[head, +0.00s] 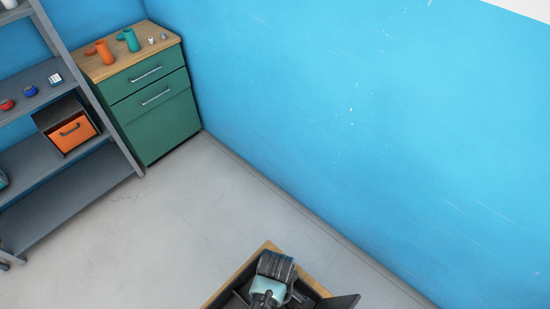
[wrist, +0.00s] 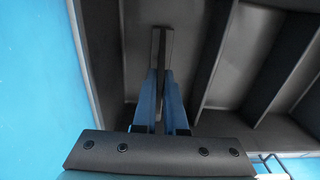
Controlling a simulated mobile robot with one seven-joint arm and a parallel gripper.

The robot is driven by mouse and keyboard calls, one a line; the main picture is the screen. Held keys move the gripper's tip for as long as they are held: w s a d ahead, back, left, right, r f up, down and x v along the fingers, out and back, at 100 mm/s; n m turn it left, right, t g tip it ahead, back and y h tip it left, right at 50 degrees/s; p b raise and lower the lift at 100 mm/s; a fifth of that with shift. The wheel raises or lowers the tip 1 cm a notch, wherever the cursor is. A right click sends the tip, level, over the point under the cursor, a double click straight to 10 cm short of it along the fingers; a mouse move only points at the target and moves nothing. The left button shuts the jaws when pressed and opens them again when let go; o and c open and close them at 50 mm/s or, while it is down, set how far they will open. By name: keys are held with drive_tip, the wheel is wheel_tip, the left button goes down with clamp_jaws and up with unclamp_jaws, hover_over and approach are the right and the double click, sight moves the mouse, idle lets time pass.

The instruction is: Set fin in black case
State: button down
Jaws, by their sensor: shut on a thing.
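The black case (head: 238,298) is at the bottom of the head view, cut off by the frame edge and partly covered by my arm. In the wrist view, its dark inside (wrist: 215,85) shows several compartments split by thin upright dividers. My gripper (wrist: 160,75) points into the leftmost large compartment. Its two blue fingers are shut on the fin (wrist: 160,48), a narrow dark piece seen nearly edge-on. I cannot tell whether the fin touches the case floor. The fin is hidden in the head view.
The case stands on a wooden surface (head: 268,246) near the blue wall (head: 350,120). A green cabinet (head: 160,125) with small items on top stands at the back left. Beside it is a grey shelf (head: 75,180) with an orange drawer (head: 72,133). The floor between is clear.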

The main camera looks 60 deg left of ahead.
drive_tip(key=shift+f, duration=0.15)
drive_tip(key=shift+f, duration=0.2)
drive_tip(key=c, duration=1)
unclamp_jaws()
drive_tip(key=shift+r, duration=0.15)
